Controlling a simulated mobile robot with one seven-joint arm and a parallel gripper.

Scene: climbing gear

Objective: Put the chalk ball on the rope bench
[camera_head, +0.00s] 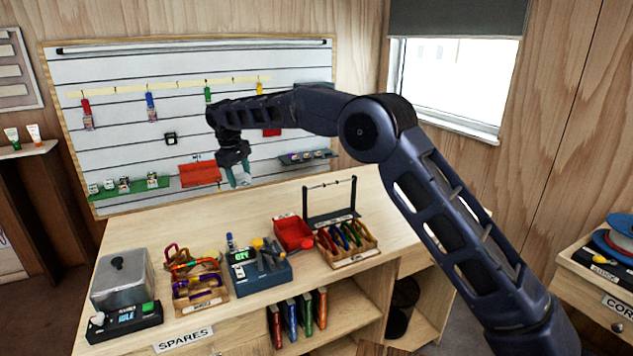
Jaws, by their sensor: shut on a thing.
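My gripper (237,168) is at the end of my dark arm, in front of the slatted wall board and above the back left of the middle bench. It points down and is shut on a small pale thing (241,178) with teal beside it. This may be the chalk ball, but it is too small and too covered to be sure. I see no other chalk ball. A bench at the right edge (570,277) carries cord spools (622,228) and a partly cut-off label starting "COR". It may be the rope bench.
The middle bench (140,233), labelled SPARES, holds a metal box on a scale (121,283), a wooden tray (205,299), a blue tool holder (262,272), a red bin (292,233) and a rack of coloured items (345,242). Its back strip is clear. My arm spans the view's right half.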

